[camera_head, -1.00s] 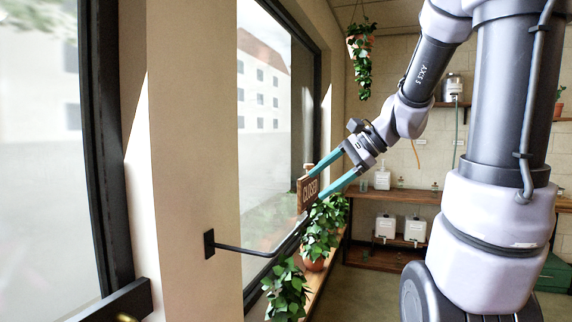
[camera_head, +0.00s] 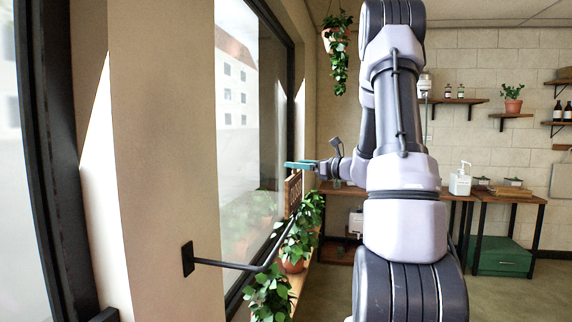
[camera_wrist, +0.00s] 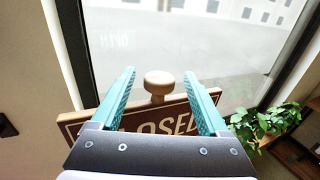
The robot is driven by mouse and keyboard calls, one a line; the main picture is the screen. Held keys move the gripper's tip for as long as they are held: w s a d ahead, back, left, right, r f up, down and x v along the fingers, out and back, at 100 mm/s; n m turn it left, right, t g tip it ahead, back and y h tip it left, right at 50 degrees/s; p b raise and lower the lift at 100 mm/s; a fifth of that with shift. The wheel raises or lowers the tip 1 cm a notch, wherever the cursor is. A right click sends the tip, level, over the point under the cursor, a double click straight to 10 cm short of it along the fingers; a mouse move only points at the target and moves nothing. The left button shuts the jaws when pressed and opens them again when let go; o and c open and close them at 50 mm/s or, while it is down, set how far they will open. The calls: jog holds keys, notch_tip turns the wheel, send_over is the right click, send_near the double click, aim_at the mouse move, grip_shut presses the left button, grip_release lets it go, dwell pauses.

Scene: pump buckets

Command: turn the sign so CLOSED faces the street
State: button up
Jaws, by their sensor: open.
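The wooden sign (camera_head: 293,194) hangs by the window in the head view, seen at a steep angle with its lettering unreadable. In the wrist view the sign (camera_wrist: 182,120) shows white CLOSED letters on its room-side face, partly hidden by my gripper. A round wooden knob (camera_wrist: 159,80) stands on its top edge. My gripper (camera_wrist: 160,73) is open, one finger on each side of the knob with gaps to it. In the head view my gripper (camera_head: 300,164) is level with the sign's top.
A black bracket arm (camera_head: 232,265) reaches from the wall pillar toward the sign. Potted plants (camera_head: 292,262) stand on the sill below the sign. The window (camera_wrist: 210,50) is close behind the sign, with faint OPEN lettering in the glass.

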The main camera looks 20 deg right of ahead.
jog(key=x, duration=0.4)
jog(key=shift+w+a, duration=0.25)
jog(key=shift+w, duration=0.1)
grip_shut()
dwell(1.2)
